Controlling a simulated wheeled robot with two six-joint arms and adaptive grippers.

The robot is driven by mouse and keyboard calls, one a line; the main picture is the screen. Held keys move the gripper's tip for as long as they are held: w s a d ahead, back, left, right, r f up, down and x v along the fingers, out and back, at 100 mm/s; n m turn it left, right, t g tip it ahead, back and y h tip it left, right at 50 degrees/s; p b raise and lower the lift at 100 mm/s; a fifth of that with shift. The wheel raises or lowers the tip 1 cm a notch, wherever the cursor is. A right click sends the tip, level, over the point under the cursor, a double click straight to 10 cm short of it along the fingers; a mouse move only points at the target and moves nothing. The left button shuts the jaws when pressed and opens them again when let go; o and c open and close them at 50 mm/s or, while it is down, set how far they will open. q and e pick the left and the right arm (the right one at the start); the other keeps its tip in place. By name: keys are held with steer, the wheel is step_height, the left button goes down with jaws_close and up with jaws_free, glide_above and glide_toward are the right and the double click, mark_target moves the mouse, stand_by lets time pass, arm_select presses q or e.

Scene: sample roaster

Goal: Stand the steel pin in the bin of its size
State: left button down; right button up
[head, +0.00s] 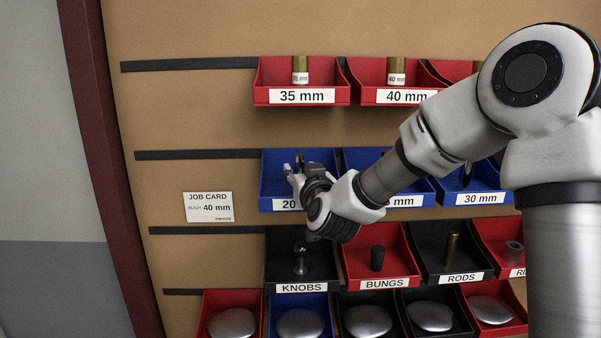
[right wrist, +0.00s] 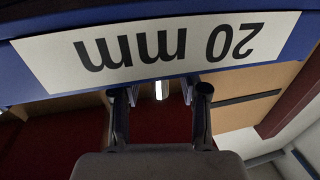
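My right gripper (head: 293,166) is at the blue 20 mm bin (head: 266,190), its fingers apart in the bin's mouth and its wrist covering part of the label. In the right wrist view, the fingers (right wrist: 160,95) are spread below the upside-down 20 mm label (right wrist: 160,45). A small bright upright piece (right wrist: 161,90) shows between them, touching neither; I cannot tell whether it is the steel pin. To the right are a blue bin whose label is partly hidden and the blue 30 mm bin (head: 480,198), with a dark pin (head: 467,175) in it. My left gripper is out of view.
Red 35 mm (head: 302,96) and 40 mm (head: 403,97) bins above hold brass-coloured pieces. Bins of knobs (head: 301,287), bungs (head: 384,283) and rods (head: 464,277) are below. A job card (head: 208,207) reading 40 mm hangs left, where the board is mostly clear.

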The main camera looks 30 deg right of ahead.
steer(key=shift+f, duration=0.2)
steer(key=p+v, duration=0.2)
steer(key=v, duration=0.9)
steer(key=s+a+f+n+g+y, duration=0.1)
steer(key=s+a+f+g+y, duration=0.15)
steer(key=f, duration=0.95)
steer(key=s+a+f+n+g+y, duration=0.15)
steer(key=f+g, duration=0.25)
steer(key=f, duration=0.7)
steer(key=s+a+f+n+g+y, duration=0.1)
steer(key=s+a+f+g, duration=0.15)
steer(key=f, duration=0.95)
steer(key=s+a+f+g, duration=0.2)
steer(key=s+f+g, duration=0.2)
steer(key=s+f, duration=0.4)
steer(key=s+a+f+g+y, duration=0.1)
steer(key=s+f+g, duration=0.3)
steer(key=s+f, duration=0.4)
steer(key=s+a, duration=0.1)
steer(key=s, duration=0.2)
steer(key=shift+s+a+f, duration=0.3)
steer(key=shift+s+f, duration=0.1)
